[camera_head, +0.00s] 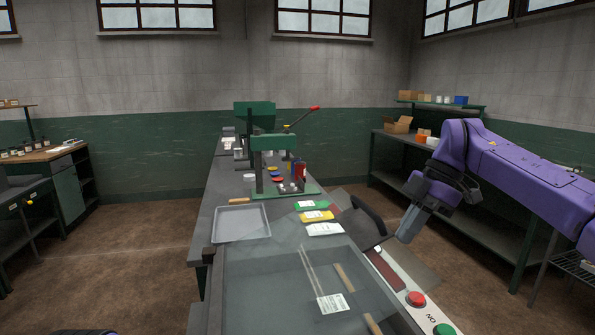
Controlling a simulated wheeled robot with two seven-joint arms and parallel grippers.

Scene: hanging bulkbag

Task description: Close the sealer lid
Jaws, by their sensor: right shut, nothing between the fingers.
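The sealer (389,273) stands at the bottom centre and right, with a pale control strip carrying a red button (416,299) and a green button (444,329). Its clear lid (270,285) fills the lower middle of the view; brown strips and a white label show on or through it. I cannot tell the lid's exact angle. A dark curved handle (371,213) stands up at the sealer's far right side. My right gripper (408,232) points down just right of the handle, shut and empty; whether it touches the handle is unclear. My left gripper is out of view.
A grey tray (242,222) and green, yellow and white packets (316,216) lie on the bench beyond the sealer. A green press (259,150) with a red-tipped lever stands behind them. A green shelf bench (455,205) stands at right. Open floor lies at left.

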